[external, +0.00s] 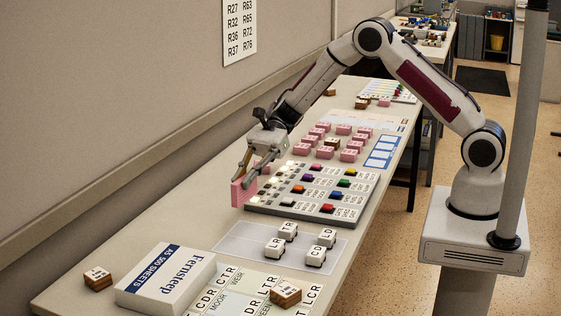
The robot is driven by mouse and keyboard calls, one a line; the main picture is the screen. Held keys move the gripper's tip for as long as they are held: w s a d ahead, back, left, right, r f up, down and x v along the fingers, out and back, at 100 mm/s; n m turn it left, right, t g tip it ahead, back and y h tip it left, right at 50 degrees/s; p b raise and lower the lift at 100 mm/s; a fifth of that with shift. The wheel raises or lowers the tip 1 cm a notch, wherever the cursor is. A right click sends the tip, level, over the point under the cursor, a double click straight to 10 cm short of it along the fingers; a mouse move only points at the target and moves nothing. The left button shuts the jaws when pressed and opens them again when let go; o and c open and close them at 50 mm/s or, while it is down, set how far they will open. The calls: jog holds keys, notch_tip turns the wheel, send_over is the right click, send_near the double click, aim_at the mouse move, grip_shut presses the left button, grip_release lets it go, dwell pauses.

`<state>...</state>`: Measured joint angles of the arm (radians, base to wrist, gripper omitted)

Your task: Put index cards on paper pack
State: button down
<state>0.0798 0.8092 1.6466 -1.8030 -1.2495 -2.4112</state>
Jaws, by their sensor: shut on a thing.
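The index cards appear to be a pink block (241,193), held upright in my gripper (252,174) above the left edge of the button panel. My gripper is shut on the cards, and its fingers hide part of them. The paper pack (163,283) is a white block with a dark blue band, lying flat at the near left of the table. Its visible top is bare. My gripper and the cards are apart from it, farther along the table and higher.
A grey panel (262,212) with coloured buttons lies below my gripper. White lettered blocks (288,231) stand on a pale sheet between panel and pack. Brown blocks (98,278) stand left of the pack and on the lettered chart (222,296). Several pink blocks (349,155) stand farther back.

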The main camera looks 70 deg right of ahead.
jog(key=shift+a, duration=0.1)
jog(key=s+a+r+n+g, duration=0.1)
jog(key=a+r, duration=0.1)
jog(key=a, duration=0.8)
jog(key=s+a+r, duration=0.1)
jog(key=a, duration=0.8)
jog(key=w+a+r+m+t+h, duration=0.1)
jog(key=w+a+m+t, duration=0.3)
jog(key=w, duration=0.4)
jog(key=shift+a+r+t, duration=0.3)
jog(key=shift+a+r, duration=0.1)
jog(key=shift+r, duration=0.35)
notch_tip(320, 180, down, 6)
jog(key=shift+f, duration=0.15)
